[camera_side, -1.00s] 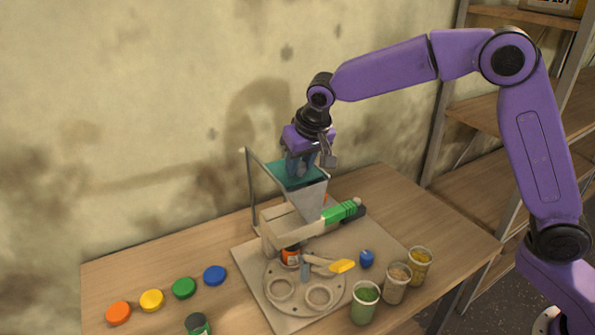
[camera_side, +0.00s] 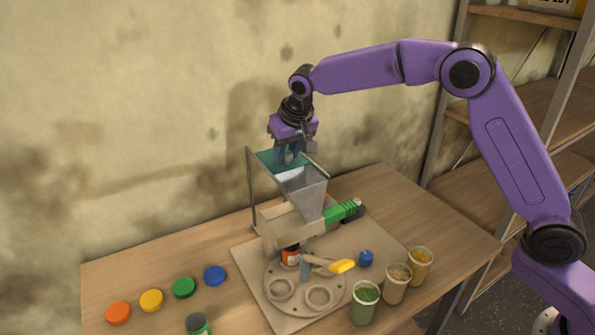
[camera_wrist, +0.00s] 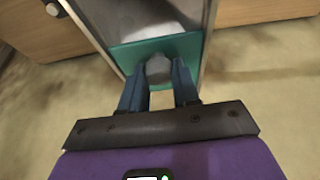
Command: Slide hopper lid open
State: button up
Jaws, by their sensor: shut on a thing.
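The grey hopper (camera_side: 305,192) stands on the machine with its mouth partly uncovered. The teal lid (camera_side: 268,159) lies at the back-left part of the hopper top, between thin rails. My gripper (camera_side: 289,158) is over the lid and shut on its handle. In the wrist view my gripper's two blue fingers (camera_wrist: 159,84) grip a grey handle on the teal lid (camera_wrist: 130,54). The open hopper (camera_wrist: 165,15) shows beyond the lid, with a pale inside.
Three filled cups (camera_side: 365,303) stand at the front right. Several coloured caps (camera_side: 184,288) lie at left. The wall is close behind.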

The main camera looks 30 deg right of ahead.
jog(key=shift+w+r, duration=0.1)
jog(key=shift+w, duration=1.35)
jog(key=shift+a, duration=0.1)
jog(key=o, duration=0.8)
jog(key=shift+c, duration=0.2)
jog(key=shift+s, duration=0.1)
jog(key=shift+v, duration=2.95)
jog(key=shift+r, duration=2.95)
